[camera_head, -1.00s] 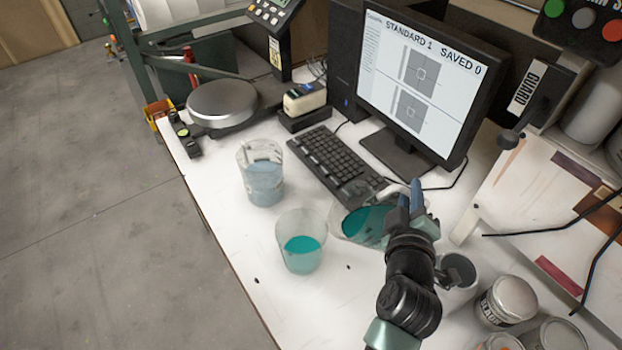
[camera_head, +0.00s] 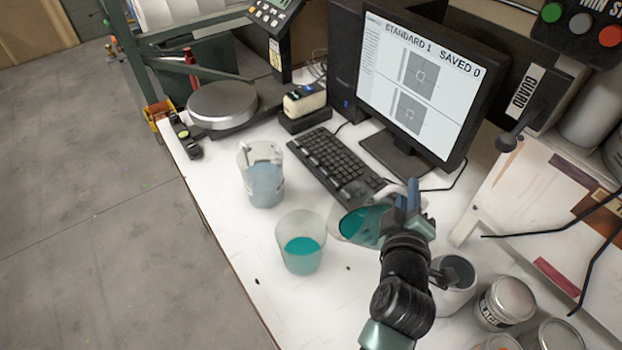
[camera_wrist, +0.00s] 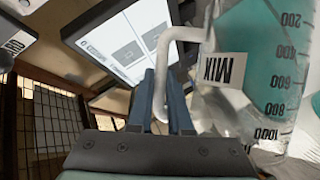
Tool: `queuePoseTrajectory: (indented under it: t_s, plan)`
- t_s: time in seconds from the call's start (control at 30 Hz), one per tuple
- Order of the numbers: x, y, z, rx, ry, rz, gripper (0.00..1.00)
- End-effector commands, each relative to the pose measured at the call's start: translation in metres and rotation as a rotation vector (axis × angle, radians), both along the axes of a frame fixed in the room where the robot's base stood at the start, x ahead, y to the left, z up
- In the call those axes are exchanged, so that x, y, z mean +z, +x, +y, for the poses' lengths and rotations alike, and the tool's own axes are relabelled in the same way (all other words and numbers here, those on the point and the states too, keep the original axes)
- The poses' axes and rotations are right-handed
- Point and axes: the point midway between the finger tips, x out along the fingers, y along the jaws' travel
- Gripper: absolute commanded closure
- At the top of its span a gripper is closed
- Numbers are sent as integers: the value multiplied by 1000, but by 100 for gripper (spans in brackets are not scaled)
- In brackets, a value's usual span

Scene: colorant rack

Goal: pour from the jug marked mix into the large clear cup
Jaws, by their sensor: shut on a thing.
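The jug marked MIX (camera_wrist: 255,90) is clear with a scale and holds teal liquid. My gripper (camera_wrist: 162,88) is shut on its white handle in the wrist view. In the head view my gripper (camera_head: 411,205) holds the jug (camera_head: 362,224) tilted, its mouth toward the left. The large clear cup (camera_head: 301,243) stands upright on the bench to the left of the jug, with teal liquid in its lower part. The jug's mouth is apart from the cup's rim, and no stream shows between them. My gripper and wrist hide part of the jug.
Another clear vessel (camera_head: 263,177) with pale blue liquid stands behind the cup. A keyboard (camera_head: 337,163) and monitor (camera_head: 425,80) are behind the jug. Paint cans (camera_head: 505,301) stand at right.

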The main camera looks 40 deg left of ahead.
Motion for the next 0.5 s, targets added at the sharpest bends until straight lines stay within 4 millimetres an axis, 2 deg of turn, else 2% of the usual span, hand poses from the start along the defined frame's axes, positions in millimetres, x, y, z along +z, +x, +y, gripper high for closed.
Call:
queuePoseTrajectory:
  t_s: [0.5]
  plan:
    - [7, -1, 3, -1, -18, -23, 100]
